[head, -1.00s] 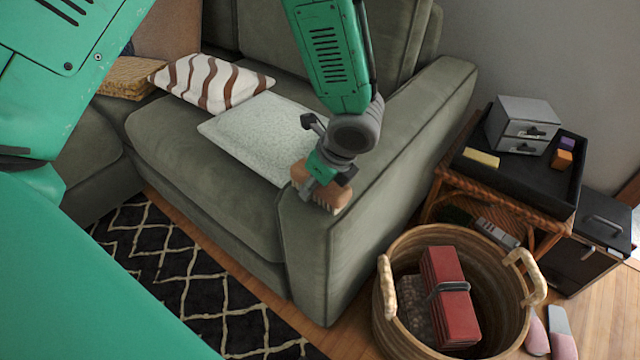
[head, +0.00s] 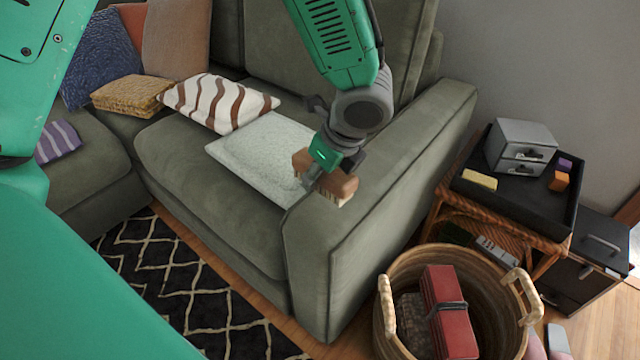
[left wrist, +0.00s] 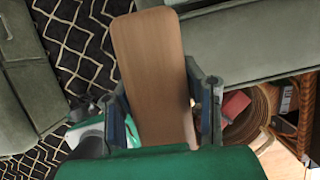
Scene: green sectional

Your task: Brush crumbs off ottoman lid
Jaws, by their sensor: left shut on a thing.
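My left gripper (head: 322,170) is shut on a brush (head: 342,188) with a brown wooden back and pale bristles. The brush is at the inner front edge of the sofa's right armrest (head: 400,165), bristles facing down; I cannot tell if they touch the fabric. In the left wrist view the brush's flat wooden back (left wrist: 152,75) sits between the two fingers (left wrist: 165,110). I cannot make out an ottoman lid or any crumbs. My right gripper is not in view.
A pale cushion (head: 255,150) and a striped pillow (head: 215,102) lie on the green sofa seat (head: 200,165). A wicker basket (head: 400,270) holding a red bundle (head: 448,305) stands beside the armrest. A side table's black tray (head: 515,195) is behind it. A patterned rug (head: 190,285) covers the floor.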

